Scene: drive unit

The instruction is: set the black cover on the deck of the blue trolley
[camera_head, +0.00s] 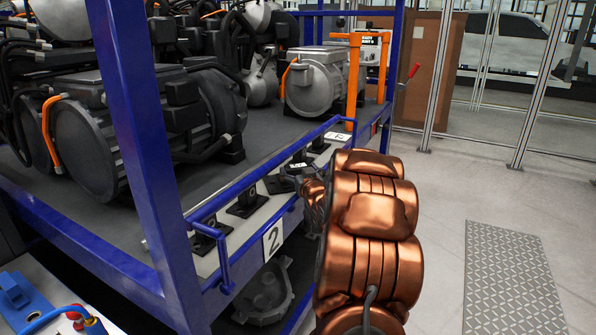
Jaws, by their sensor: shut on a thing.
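The blue trolley (134,120) fills the left and middle of the view, with a grey deck (262,133) carrying motor units. My gripper (304,180) is at the trolley's near side rail, at the far end of my copper-coloured arm, which hides most of it. It is shut on a small dark piece, the black cover (284,183), whose outline is hard to make out against the ledge. I cannot tell whether this piece touches the ledge.
Black brackets (245,204) stand along the pale ledge inside the blue side rail (262,172). A grey casting (266,292) lies on the lower shelf. Orange posts (354,80) rise at the deck's far end. The floor at right is open, with a metal tread plate (510,280).

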